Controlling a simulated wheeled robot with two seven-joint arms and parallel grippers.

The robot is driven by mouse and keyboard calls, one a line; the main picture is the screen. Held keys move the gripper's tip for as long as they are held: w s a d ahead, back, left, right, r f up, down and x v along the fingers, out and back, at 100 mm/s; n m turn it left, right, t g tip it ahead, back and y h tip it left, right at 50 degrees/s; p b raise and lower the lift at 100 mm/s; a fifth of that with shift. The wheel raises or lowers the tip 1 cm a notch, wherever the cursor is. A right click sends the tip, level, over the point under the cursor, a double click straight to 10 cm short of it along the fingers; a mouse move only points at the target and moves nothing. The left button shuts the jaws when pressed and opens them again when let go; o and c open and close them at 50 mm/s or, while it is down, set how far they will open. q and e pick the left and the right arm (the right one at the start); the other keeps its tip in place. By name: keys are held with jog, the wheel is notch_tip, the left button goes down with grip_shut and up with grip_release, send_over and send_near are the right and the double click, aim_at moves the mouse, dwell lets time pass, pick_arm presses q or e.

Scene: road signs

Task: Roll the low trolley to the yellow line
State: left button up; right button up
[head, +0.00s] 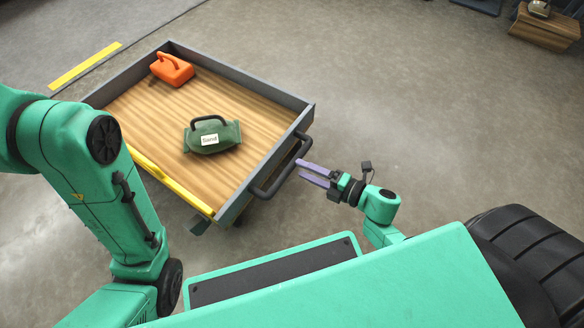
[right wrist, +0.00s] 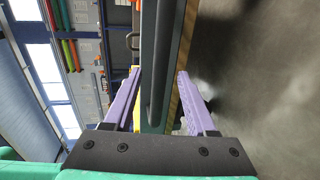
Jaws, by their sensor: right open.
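The low trolley (head: 285,92) has a wooden deck, grey walls and a yellow bar along its near left side. Its black handle (head: 281,168) sticks out at the near right end. My right gripper (head: 301,174) is open, its purple fingertips close to the handle; I see no firm hold. In the right wrist view the fingers (right wrist: 158,85) stand on either side of a dark upright part of the trolley (right wrist: 162,45). The yellow line (head: 85,65) lies on the floor beyond the trolley's far left side. My left arm shows at left, its gripper out of view.
On the deck are an orange can (head: 172,70) and a green sand bag (head: 212,138). A wooden box (head: 545,27) stands at the far right. The concrete floor right of the trolley is clear. My base fills the near edge.

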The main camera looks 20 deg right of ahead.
aim_at(292, 165)
jog(key=b+x, duration=0.1)
jog(key=x, duration=0.4)
grip_shut()
dwell(1.3)
